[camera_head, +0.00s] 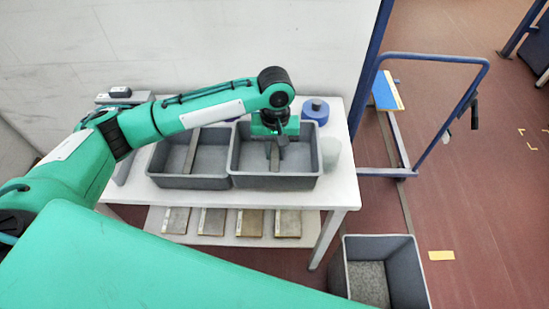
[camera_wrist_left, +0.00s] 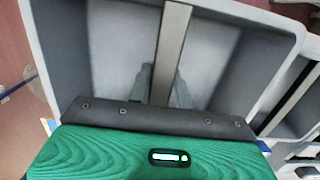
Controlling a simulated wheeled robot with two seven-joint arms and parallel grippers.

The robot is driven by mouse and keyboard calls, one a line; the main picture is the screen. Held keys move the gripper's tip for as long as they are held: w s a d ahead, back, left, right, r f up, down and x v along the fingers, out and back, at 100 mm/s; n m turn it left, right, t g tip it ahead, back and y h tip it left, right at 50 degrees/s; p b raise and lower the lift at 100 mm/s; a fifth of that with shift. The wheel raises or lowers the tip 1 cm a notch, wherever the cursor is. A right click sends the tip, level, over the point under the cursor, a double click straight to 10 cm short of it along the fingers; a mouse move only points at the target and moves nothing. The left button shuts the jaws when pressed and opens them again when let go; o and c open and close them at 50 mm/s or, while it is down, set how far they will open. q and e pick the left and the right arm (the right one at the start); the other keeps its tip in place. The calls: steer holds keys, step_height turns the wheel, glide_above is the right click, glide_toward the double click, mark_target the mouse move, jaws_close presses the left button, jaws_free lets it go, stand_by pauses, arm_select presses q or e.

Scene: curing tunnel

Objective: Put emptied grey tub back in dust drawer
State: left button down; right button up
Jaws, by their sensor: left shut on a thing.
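Two grey open tubs are side by side at the white table. My left gripper (camera_head: 275,156) reaches down into the right-hand grey tub (camera_head: 276,183). In the left wrist view, my gripper (camera_wrist_left: 158,88) is shut on the flat bar (camera_wrist_left: 174,45) that crosses this tub (camera_wrist_left: 47,60). The tub looks empty, with a pale bare floor. I cannot tell whether it rests on the table or is slightly raised. The left-hand tub (camera_head: 188,183) has a similar bar across it. No drawer can be made out for certain. My right gripper is not in view.
The white table (camera_head: 340,185) also carries a blue round container (camera_head: 316,110) and a pale translucent cup (camera_head: 330,150). Several flat panels lie on its lower shelf (camera_head: 192,240). A grey bin (camera_head: 408,265) with grey grit stands on the floor at lower right. A blue-framed cart (camera_head: 440,140) stands right.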

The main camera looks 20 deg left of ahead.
arm_select(q)
steer(key=shift+f, duration=2.25)
steer(key=shift+f+p, duration=0.1)
steer(key=shift+p, duration=0.25)
steer(key=c, duration=1.3)
jaws_free()
